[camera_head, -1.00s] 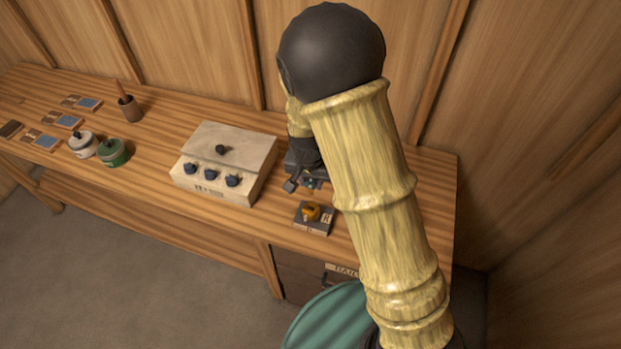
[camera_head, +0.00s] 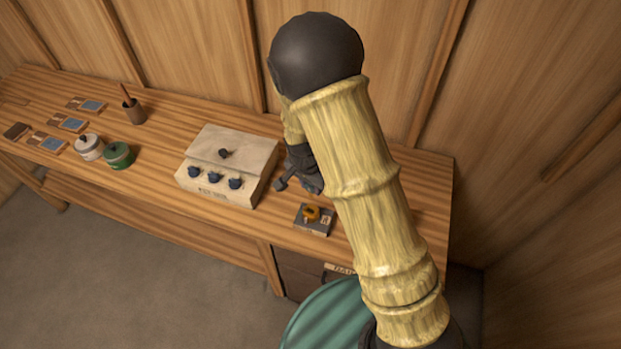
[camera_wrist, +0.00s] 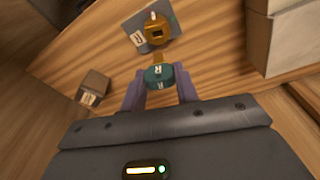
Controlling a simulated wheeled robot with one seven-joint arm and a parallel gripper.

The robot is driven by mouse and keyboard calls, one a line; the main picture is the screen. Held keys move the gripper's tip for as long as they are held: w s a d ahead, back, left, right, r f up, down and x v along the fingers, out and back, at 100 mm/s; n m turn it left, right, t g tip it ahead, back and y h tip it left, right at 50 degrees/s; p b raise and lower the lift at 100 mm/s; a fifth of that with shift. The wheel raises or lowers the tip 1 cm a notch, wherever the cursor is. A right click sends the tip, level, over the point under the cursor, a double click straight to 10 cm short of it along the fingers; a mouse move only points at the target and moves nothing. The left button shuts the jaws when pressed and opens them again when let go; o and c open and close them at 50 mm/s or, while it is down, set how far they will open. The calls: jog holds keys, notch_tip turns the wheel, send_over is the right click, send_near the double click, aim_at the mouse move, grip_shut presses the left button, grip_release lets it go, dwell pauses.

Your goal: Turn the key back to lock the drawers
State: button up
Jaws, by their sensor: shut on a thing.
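My gripper (camera_wrist: 159,86) is shut on a teal key (camera_wrist: 159,76) with a pale letter on its head. A short brass part shows ahead of the key head. The lock (camera_wrist: 154,29) is a brass-orange cylinder on a grey plate, ahead of the key and apart from it. In the head view the lock (camera_head: 311,213) sits near the bench's front edge, and my gripper is above and behind it, partly hidden by my arm. The drawers (camera_head: 298,284) are under the bench, with a partly hidden label; whether they are fully closed I cannot tell.
A pale control box (camera_head: 227,167) with dark knobs stands left of the lock. Farther left are a green pot (camera_head: 118,155), a white pot (camera_head: 89,147), a brown cup (camera_head: 134,111) and several small cards. A green round thing (camera_head: 328,318) is at the bottom.

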jog(key=shift+f, duration=0.15)
jog(key=b, duration=0.5)
send_over(312, 209)
jog(key=shift+s+a+f, duration=0.1)
jog(key=shift+s+f, duration=0.05)
jog(key=shift+f, duration=1.3)
jog(key=shift+s+a+f, duration=0.1)
jog(key=shift+f, duration=1.35)
jog(key=shift+f+b, duration=0.9)
jog(key=shift+f, duration=0.95)
dwell(0.6)
dwell(0.3)
jog(key=n, duration=0.3)
jog(key=shift+b, duration=0.35)
jog(key=shift+n+y, duration=0.3)
jog(key=shift+n, duration=0.6)
jog(key=shift+n, duration=1)
jog(key=o, duration=1.1)
